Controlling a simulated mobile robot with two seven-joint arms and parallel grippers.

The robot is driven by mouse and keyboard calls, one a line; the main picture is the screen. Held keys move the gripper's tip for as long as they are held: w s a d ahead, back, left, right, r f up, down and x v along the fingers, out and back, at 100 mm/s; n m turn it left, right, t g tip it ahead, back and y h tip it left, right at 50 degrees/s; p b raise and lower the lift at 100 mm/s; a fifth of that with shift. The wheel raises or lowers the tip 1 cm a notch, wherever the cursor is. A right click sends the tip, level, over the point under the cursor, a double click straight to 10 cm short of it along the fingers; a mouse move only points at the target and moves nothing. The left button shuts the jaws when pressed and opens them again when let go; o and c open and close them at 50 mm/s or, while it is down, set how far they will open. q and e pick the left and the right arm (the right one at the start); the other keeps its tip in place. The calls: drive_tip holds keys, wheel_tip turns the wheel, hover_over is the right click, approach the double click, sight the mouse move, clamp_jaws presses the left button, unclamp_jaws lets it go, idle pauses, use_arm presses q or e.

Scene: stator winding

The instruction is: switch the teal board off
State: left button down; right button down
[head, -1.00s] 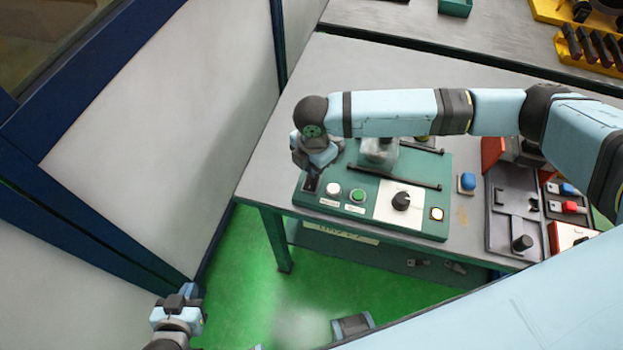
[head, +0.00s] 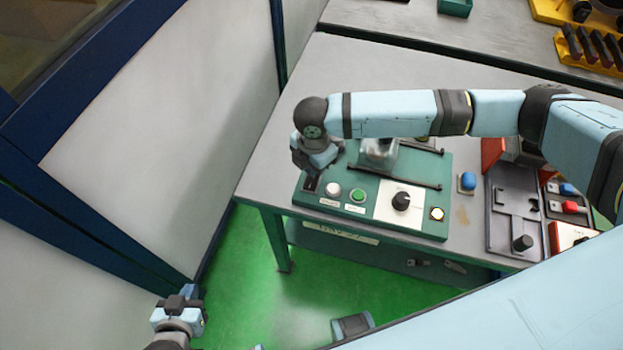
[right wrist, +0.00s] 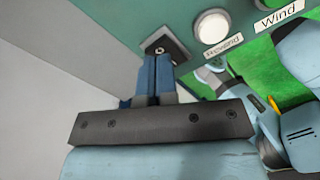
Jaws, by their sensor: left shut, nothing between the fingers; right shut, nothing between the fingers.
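The teal board (head: 408,229) lies at the table's front left. It carries a white button (head: 333,189), a green button (head: 357,195), a black knob (head: 401,201) on a white panel and a bright yellow-white lamp (head: 437,214). My right gripper (head: 313,179) is shut and points down at the board's left end. In the right wrist view its fingertips (right wrist: 157,58) are at a small dark switch plate (right wrist: 166,44) with a screw; they hide part of it, and I cannot tell if they touch. My left gripper (head: 186,292) is shut and empty, low at the left, away from the table.
A blue button (head: 467,182) and a grey tray (head: 514,215) lie right of the board. A clear block (head: 378,153) and black rails stand at the board's back. A wall panel (head: 165,110) is close on the left. My right arm spans above the board.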

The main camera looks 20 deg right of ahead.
drive_tip(key=shift+f+b, duration=0.3)
drive_tip(key=shift+f, duration=0.85)
idle(0.4)
drive_tip(key=shift+s+r, duration=0.1)
wheel_tip(320, 180, up, 3)
drive_tip(key=p, duration=0.3)
drive_tip(key=shift+r+p, duration=0.1)
drive_tip(key=shift+p, duration=0.2)
drive_tip(key=shift+r+p, duration=0.95)
drive_tip(key=shift+p, duration=0.15)
drive_tip(key=shift+r+p, duration=0.95)
drive_tip(key=shift+p, duration=0.05)
drive_tip(key=shift+f, duration=0.1)
